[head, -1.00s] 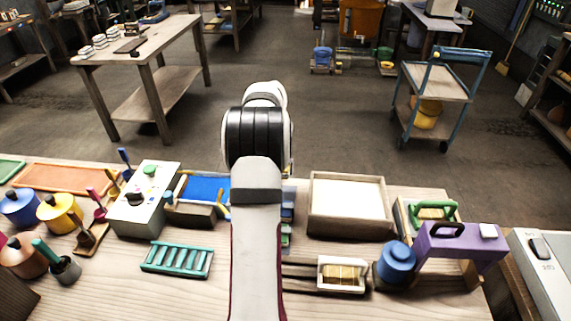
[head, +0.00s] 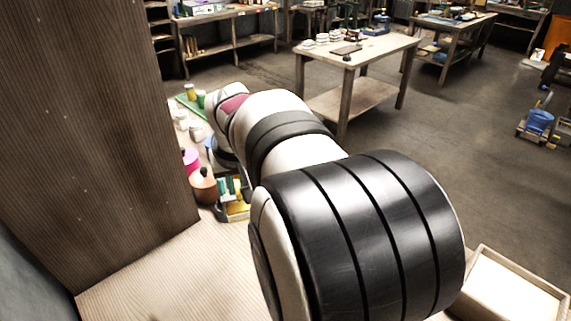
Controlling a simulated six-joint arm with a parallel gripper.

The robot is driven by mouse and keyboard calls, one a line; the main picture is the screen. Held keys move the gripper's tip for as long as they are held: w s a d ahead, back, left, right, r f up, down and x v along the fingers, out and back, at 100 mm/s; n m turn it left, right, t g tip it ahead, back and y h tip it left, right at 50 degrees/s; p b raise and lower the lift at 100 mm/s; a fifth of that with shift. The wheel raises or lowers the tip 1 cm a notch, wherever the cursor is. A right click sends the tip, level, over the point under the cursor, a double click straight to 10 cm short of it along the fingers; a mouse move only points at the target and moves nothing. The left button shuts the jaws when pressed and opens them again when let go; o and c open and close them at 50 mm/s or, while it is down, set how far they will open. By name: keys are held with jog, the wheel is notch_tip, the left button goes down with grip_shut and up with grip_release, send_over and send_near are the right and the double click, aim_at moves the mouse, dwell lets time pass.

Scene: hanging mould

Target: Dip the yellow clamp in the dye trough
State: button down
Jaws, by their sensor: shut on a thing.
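My arm reaches away to the far left side of the bench in the head view, and its large black-banded joint fills the middle. My gripper does not show; it is hidden behind or beyond my own arm links. I cannot make out the yellow clamp. I also cannot make out the dye trough; my arm covers much of the bench.
A tall wooden panel (head: 90,130) stands at the left. A copper pot (head: 203,187), a magenta pot (head: 190,161) and teal-handled tools (head: 231,186) stand close beside my arm. A pale-filled box (head: 510,291) is at the lower right. The front-left bench top (head: 180,275) is bare.

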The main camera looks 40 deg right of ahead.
jog(key=a+r+n+y, duration=0.1)
jog(key=a+n, duration=0.2)
jog(key=a, duration=0.8)
jog(key=m, duration=0.2)
send_near(222, 199)
jog(key=w+f, duration=0.2)
jog(key=f, duration=0.1)
jog(key=w+d+f, duration=0.1)
jog(key=f, duration=0.1)
jog(key=shift+w, duration=0.25)
jog(key=d+f+m+h, duration=0.1)
jog(key=d+f+m, duration=0.1)
jog(key=d, duration=1.1)
jog(key=s+d+f+m+g+h, duration=0.1)
jog(key=s+d+f+m, duration=0.1)
jog(key=s+d, duration=0.45)
jog(key=s+d+f+m, duration=0.2)
jog(key=s+d+f, duration=0.1)
jog(key=d, duration=0.7)
jog(key=s+d+f+m+g+h, duration=0.1)
jog(key=s+d+f+m, duration=0.1)
jog(key=s+d, duration=0.5)
jog(key=a+x, duration=0.1)
jog(key=x, duration=0.7)
jog(key=a+f+x, duration=0.1)
jog(key=x, duration=0.3)
jog(key=shift+w+a, duration=0.2)
jog(key=shift+a, duration=0.05)
notch_tip(222, 199, up, 7)
